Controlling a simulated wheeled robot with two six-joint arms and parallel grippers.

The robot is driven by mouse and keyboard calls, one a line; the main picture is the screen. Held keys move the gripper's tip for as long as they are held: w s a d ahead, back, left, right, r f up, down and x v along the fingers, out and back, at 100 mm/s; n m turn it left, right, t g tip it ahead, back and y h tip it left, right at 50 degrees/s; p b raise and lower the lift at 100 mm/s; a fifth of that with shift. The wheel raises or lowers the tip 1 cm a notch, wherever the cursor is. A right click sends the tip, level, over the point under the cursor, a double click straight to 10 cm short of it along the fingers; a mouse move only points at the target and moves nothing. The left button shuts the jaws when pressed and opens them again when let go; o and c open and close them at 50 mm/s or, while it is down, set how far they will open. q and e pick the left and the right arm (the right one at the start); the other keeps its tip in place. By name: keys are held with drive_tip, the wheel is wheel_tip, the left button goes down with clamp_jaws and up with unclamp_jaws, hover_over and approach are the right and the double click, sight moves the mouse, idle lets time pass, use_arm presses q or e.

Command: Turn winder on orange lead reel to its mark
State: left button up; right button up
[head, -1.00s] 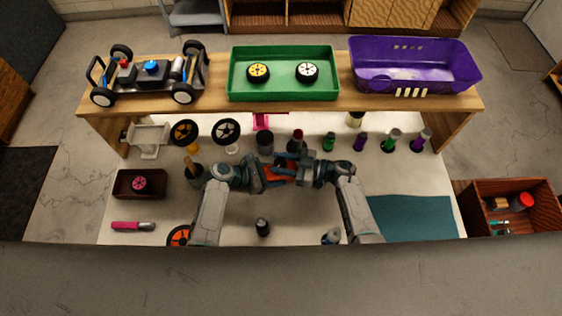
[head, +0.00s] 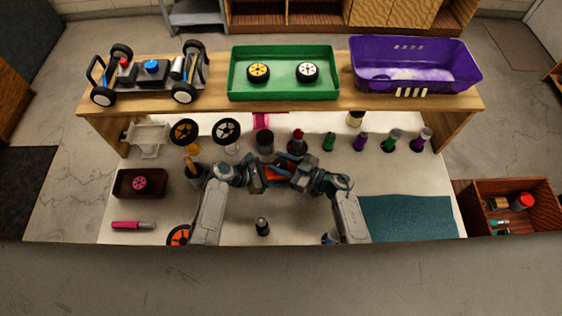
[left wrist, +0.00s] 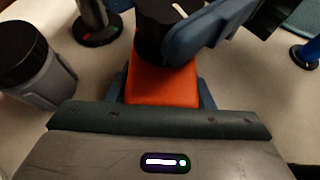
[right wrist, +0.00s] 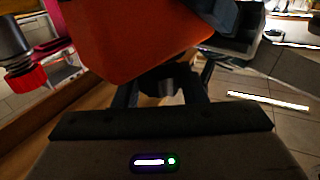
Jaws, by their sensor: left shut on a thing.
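The orange lead reel (head: 280,168) is held off the table near its middle, mostly hidden by my grippers in the head view. Its orange body (left wrist: 162,84) sits between the fingers of my left gripper (head: 266,172), which is shut on it. In the left wrist view a black round part with a white mark (left wrist: 165,22) is on top of the reel, beside blue-grey finger parts. My right gripper (head: 299,175) is close against the reel's right side. In the right wrist view a dark part, perhaps the winder (right wrist: 158,84), shows between its fingers; whether they grip it is unclear.
Behind my grippers stand a dark jar (head: 265,141) and a red-topped bottle (head: 297,140). A small dark bottle (head: 262,226) stands in front. The shelf above holds a green tray (head: 284,95) and a purple bin (head: 415,80). A teal mat (head: 410,218) lies at right.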

drive_tip(key=o, duration=0.4)
drive_tip(key=shift+d, duration=0.15)
drive_tip(key=v, duration=1.1)
drive_tip(key=shift+s+d, duration=0.2)
drive_tip(key=shift+d, duration=0.15)
